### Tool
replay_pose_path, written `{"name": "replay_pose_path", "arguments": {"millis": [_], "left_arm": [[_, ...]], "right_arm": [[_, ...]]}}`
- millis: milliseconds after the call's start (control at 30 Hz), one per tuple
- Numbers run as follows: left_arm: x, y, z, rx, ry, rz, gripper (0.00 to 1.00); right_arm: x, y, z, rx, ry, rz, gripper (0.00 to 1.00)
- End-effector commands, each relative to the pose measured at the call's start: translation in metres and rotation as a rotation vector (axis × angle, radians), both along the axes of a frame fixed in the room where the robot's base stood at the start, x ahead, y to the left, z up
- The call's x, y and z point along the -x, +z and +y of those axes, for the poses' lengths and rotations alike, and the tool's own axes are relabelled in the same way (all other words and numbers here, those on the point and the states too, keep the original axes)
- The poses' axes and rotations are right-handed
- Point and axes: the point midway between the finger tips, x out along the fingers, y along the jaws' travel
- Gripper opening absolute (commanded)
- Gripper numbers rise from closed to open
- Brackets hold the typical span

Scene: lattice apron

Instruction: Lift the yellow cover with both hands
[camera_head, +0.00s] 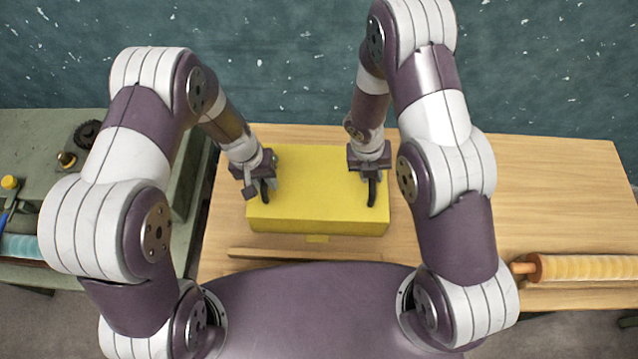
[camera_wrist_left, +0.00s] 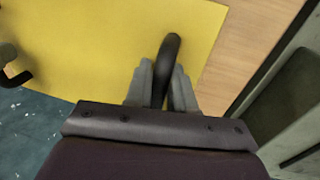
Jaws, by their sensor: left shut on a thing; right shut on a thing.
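The yellow cover (camera_head: 316,185) is a box shape on the wooden table in front of me, and its top also shows in the left wrist view (camera_wrist_left: 110,45). It has a dark handle near each side of its top. My left gripper (camera_head: 264,190) is shut on the left handle (camera_wrist_left: 170,55), with a finger on each side of it. My right gripper (camera_head: 371,188) is at the right handle (camera_head: 372,190) and is shut on it; its fingers are partly hidden. I cannot tell whether the cover touches the table.
The wooden table (camera_head: 560,190) is bare to the right of the cover. A yellowish roller (camera_head: 590,267) lies at its front right. A wooden strip (camera_head: 300,254) lies in front of the cover. A green bench (camera_head: 40,130) with small parts stands at the left.

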Motion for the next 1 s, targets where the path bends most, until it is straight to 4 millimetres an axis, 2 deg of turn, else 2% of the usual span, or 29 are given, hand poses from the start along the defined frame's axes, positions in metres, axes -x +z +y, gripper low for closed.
{"name": "replay_pose_path", "arguments": {"millis": [733,867,1000], "left_arm": [[-0.001,0.003,0.0,0.001,0.0,-0.004,0.0],[-0.001,0.013,0.0,0.001,0.0,-0.004,0.0],[-0.001,0.032,0.0,0.001,0.0,-0.003,0.0]], "right_arm": [[-0.001,0.003,0.0,-0.001,0.001,-0.004,0.0],[-0.001,0.013,0.0,-0.001,0.001,-0.003,0.0],[-0.001,0.032,0.0,-0.001,0.001,-0.003,0.0]]}}
